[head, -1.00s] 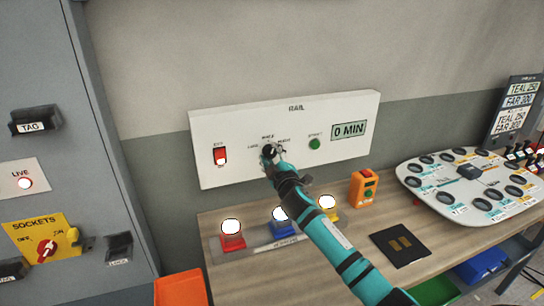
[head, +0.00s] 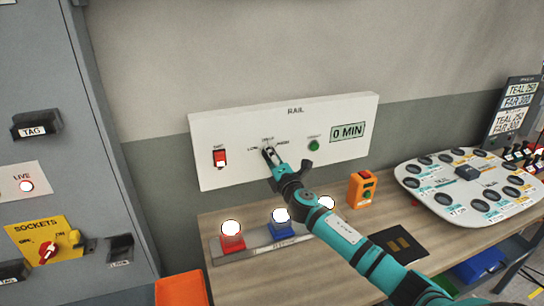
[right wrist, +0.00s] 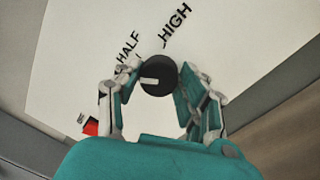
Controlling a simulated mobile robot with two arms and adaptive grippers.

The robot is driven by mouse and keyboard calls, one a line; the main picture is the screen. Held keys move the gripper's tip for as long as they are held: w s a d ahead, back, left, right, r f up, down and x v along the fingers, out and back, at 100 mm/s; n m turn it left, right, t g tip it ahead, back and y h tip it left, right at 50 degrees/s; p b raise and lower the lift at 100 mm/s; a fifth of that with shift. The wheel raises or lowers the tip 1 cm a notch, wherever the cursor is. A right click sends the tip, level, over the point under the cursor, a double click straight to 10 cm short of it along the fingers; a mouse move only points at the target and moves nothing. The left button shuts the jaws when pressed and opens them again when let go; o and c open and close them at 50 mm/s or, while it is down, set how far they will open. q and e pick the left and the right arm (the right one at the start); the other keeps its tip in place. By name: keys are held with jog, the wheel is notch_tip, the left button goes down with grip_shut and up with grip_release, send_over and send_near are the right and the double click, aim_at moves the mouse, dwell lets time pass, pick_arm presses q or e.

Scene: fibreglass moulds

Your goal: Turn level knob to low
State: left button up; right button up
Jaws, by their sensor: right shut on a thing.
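The level knob (right wrist: 158,75) is black and round with a white mark on its face. In the right wrist view the mark lies left of the knob's middle, below the word HALF; HIGH is printed up and right. My right gripper (right wrist: 155,88) is shut on the knob, with one finger on each side. In the head view this gripper (head: 269,155) is at the white RAIL panel (head: 230,122) and mostly hides the knob. LOW is printed left of it there, but is hidden in the wrist view. My left gripper is not in view.
The panel also has a red switch (head: 219,158), a green button (head: 314,145) and a display (head: 347,132) reading 0 MIN.

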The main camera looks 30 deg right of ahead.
jog(key=n+p, duration=0.1)
jog(key=n, duration=0.4)
jog(key=shift+f+y, duration=0.1)
jog(key=shift+y, duration=0.2)
jog(key=shift+n, duration=0.5)
jog(key=o, duration=1.2)
jog(key=v, duration=1.2)
